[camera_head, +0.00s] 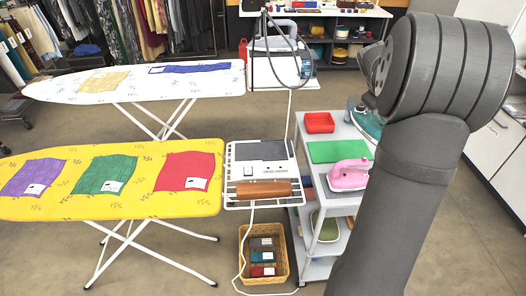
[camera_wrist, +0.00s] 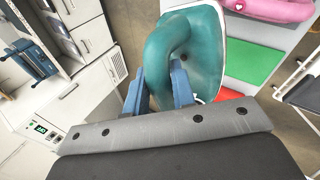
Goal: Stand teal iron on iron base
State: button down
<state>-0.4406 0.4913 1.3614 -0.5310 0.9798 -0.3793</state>
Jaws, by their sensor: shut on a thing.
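The teal iron (camera_wrist: 205,50) fills the upper middle of the wrist view, its handle toward my gripper. My gripper (camera_wrist: 160,80) is shut on the handle, with a blue finger on each side. In the head view only part of the teal iron (camera_head: 369,125) shows, beside my arm over the far right end of the trolley. I cannot tell whether it touches the trolley top. The iron base (camera_head: 260,151), a white unit with a dark grey plate, stands on the white wire rack left of the trolley. No iron rests on it.
A brown wooden block (camera_head: 263,189) lies before the base. A white cord runs past the base. The yellow ironing board (camera_head: 125,207) stands left.

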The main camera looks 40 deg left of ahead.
jog(key=a+r+n+y, duration=0.4)
jog(key=a+r+n, duration=0.3)
jog(key=a+r, duration=0.3)
jog(key=s+a+f+n+y, duration=0.1)
jog(key=s+a+f+n, duration=0.1)
jog(key=a+f, duration=0.6)
jog(key=s+a+f+n+g+y, duration=0.1)
jog(key=s+a+f+n, duration=0.2)
jog(key=f, duration=0.7)
jog(key=s+a+f+n+y, duration=0.1)
jog(key=s+a+f+n, duration=0.1)
jog(key=s+a+f, duration=0.3)
jog(key=shift+s+a+f, duration=0.4)
jog(key=shift+a+f, duration=1.95)
jog(key=shift+a, duration=1.45)
jog(key=shift+f, duration=0.1)
jog(key=c, duration=1.2)
grip_release()
jog(key=v, duration=1.2)
jog(key=shift+w+d, duration=0.25)
